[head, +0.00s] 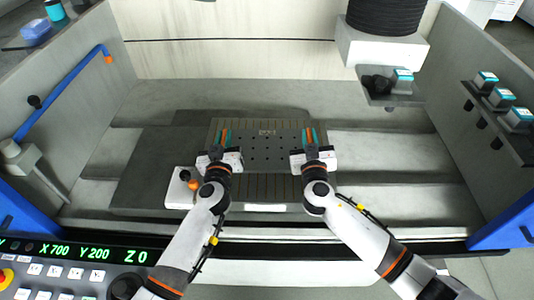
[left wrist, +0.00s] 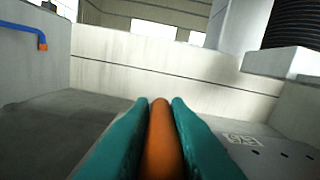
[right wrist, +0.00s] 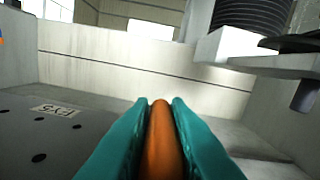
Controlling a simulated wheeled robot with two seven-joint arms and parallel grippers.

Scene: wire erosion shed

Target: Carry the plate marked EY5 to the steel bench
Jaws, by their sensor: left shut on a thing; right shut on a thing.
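The dark plate (head: 262,158) with several round holes lies level in the middle of the machine bay in the head view. Its label (right wrist: 58,109) reads EY5 in the right wrist view. My left gripper (head: 225,137) is shut on the plate's left orange handle (left wrist: 162,145). My right gripper (head: 309,137) is shut on its right orange handle (right wrist: 162,145). The teal fingers lie on both sides of each bar. I cannot tell whether the plate touches the slotted table (head: 262,188) under it. The steel bench is not identifiable in these views.
A white block with an orange knob (head: 193,185) stands left of my left gripper. A machine head (head: 382,45) with a small shelf hangs at the back right. Grey bay walls rise on both sides; the right one carries a shelf (head: 500,130). A control panel (head: 70,270) is at front left.

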